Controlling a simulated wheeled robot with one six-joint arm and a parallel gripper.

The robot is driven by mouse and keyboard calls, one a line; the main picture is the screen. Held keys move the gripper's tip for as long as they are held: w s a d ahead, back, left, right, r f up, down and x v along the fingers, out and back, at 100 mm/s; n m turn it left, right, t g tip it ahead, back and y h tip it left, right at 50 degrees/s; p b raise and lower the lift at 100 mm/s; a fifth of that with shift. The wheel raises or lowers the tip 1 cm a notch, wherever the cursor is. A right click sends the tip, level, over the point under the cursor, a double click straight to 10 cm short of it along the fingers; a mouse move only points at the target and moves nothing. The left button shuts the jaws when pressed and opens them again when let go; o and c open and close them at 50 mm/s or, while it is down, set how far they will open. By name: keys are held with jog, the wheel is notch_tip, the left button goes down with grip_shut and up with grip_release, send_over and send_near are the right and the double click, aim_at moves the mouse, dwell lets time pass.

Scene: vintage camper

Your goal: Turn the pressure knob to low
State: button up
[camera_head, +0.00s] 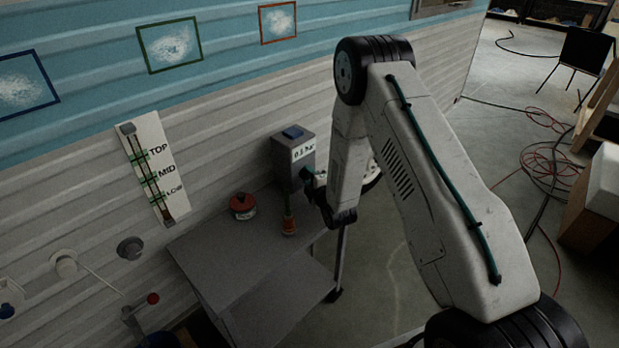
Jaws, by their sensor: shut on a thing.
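A grey box (293,157) with a white label that seems to read "0.5 bar" and a blue piece on top stands by the wall, at the grey table's back edge. My gripper (308,182) is at the box's lower right side, seen from behind and partly covered by my wrist. It is shut on a small part there, which appears to be the pressure knob. The knob itself is hidden by the gripper and the box, so its setting cannot be read.
The grey table (220,250) holds a red-topped round container (243,206). An orange-red item (288,226) hangs or stands below the box. A wall panel (151,168) reads TOP, MID, LOW. A red-ended lever (152,298) is at lower left. Cables (550,160) lie on the floor at right.

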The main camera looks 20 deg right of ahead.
jog(key=shift+f+n, duration=0.1)
jog(key=shift+n, duration=0.4)
jog(key=o, duration=1)
jog(key=shift+s+d+r, duration=0.15)
jog(key=shift+s, duration=1.8)
jog(key=shift+s+d+r, duration=0.15)
jog(key=shift+s, duration=1.8)
